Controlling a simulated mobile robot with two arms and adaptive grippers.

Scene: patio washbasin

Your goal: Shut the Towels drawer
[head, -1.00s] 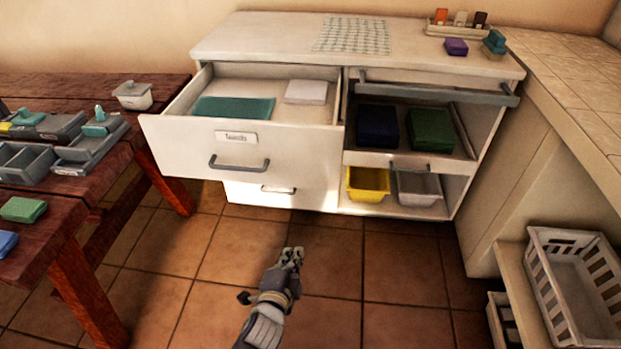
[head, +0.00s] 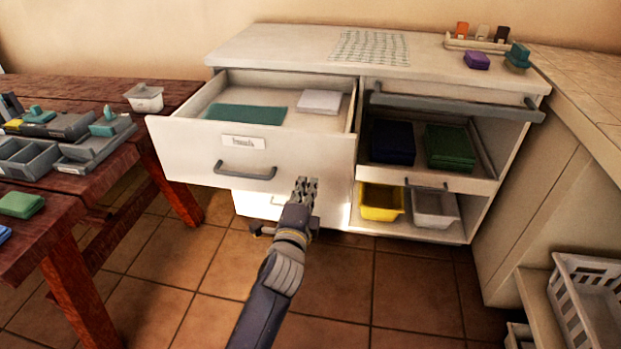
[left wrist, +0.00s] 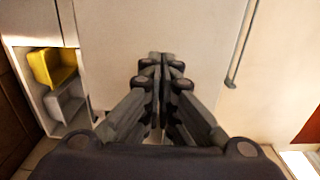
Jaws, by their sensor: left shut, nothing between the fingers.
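The Towels drawer (head: 185,150) is the upper left drawer of the white cabinet and stands pulled well out. Its front bears a label (head: 243,144) and a grey bar handle (head: 245,171). Inside lie a flat teal cloth (head: 245,118) and a white folded cloth (head: 319,102). My left gripper (head: 305,184) is shut and empty, in front of the drawer front's lower right part, right of the handle. In the left wrist view the shut fingers (left wrist: 160,58) point at the white front, with the handle (left wrist: 236,50) at right. I cannot tell whether they touch. My right gripper is not in view.
A lower drawer (head: 262,205) sits below. At right, an open shelf tray (head: 440,178) holds dark blue and green cloths above yellow (head: 381,202) and grey (head: 435,208) bins. A wooden table (head: 75,225) stands left, a white crate (head: 590,300) lower right. Tiled floor in front is clear.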

